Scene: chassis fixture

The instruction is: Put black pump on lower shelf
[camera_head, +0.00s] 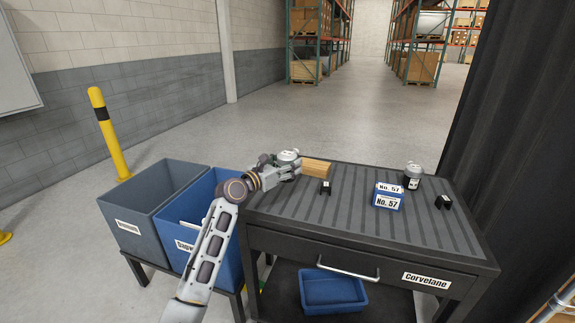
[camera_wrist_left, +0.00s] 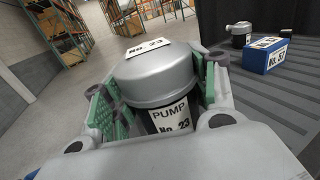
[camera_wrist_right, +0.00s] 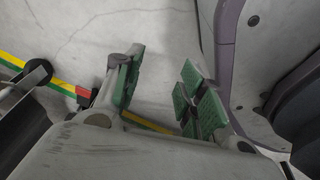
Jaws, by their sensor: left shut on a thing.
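A pump (camera_wrist_left: 160,75) with a silver cap and a black body, labelled "PUMP No. 23", is between the green pads of my left gripper (camera_wrist_left: 155,100). My left gripper (camera_head: 284,167) is shut on it at the back left of the cart top; in the head view the arm and fingers partly hide this pump (camera_head: 289,155). A second pump (camera_head: 412,177), black with a grey cap, stands at the back right of the cart top. The dark lower shelf (camera_head: 392,303) lies below the drawer and is partly in shadow. My right gripper (camera_wrist_right: 160,95) is open and empty, over the floor.
The cart top (camera_head: 345,222) also holds a blue box (camera_head: 388,197) marked "No. 57", a wooden block (camera_head: 316,168) and two small black brackets (camera_head: 325,187). A blue bin (camera_head: 333,290) sits on the lower shelf. Grey (camera_head: 150,205) and blue bins stand at left.

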